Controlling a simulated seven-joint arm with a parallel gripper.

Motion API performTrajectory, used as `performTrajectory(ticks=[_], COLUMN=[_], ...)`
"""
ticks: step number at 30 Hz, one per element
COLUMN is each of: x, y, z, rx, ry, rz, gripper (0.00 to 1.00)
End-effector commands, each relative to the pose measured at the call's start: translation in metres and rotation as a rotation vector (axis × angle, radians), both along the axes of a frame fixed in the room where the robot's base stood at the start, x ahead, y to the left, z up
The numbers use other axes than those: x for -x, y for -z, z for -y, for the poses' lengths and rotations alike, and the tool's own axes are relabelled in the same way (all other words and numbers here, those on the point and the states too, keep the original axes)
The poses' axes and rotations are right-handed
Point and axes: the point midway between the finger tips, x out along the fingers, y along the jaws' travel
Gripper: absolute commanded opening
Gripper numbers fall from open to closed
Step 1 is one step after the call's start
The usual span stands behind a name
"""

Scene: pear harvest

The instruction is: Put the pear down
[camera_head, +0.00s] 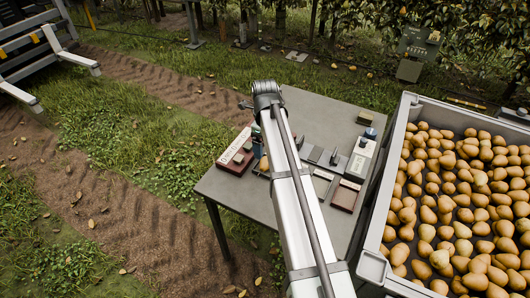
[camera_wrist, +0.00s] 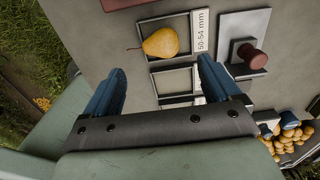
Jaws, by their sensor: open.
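The yellow pear (camera_wrist: 161,43) lies on its side in a dark-rimmed square frame (camera_wrist: 152,24) on the grey table, beside a white "50-54 mm" label (camera_wrist: 199,31) in the wrist view. My gripper (camera_wrist: 160,65) is open, with its two blue fingers wide apart and nothing between them. The pear is beyond the fingertips, apart from both fingers. In the head view my arm covers most of the gripper and the frame.
A second, empty frame (camera_wrist: 175,82) is nearer the gripper. A red-brown knob (camera_wrist: 252,56) stands on a plate to the right. The grey table (camera_head: 318,109) holds several trays and tools. A large crate (camera_head: 377,236) full of pears stands close at the right.

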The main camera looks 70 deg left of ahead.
Motion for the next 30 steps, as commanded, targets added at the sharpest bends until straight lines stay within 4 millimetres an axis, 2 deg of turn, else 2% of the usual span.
performTrajectory(ticks=[3, 9, 22, 26, 29, 30], x=[0.000, 0.000, -0.002, -0.026, -0.065, -0.084], y=[-0.017, -0.029, -0.031, -0.027, -0.021, -0.019], z=[-0.001, 0.000, 0.000, 0.003, 0.008, 0.011], rx=[-0.001, 0.000, -0.001, -0.012, -0.033, -0.043], ry=[0.000, 0.000, 0.001, 0.014, 0.033, 0.042], rz=[0.000, 0.000, 0.001, 0.008, 0.023, 0.030], gripper=[0.90, 0.90, 0.90, 0.90, 0.90, 0.90])
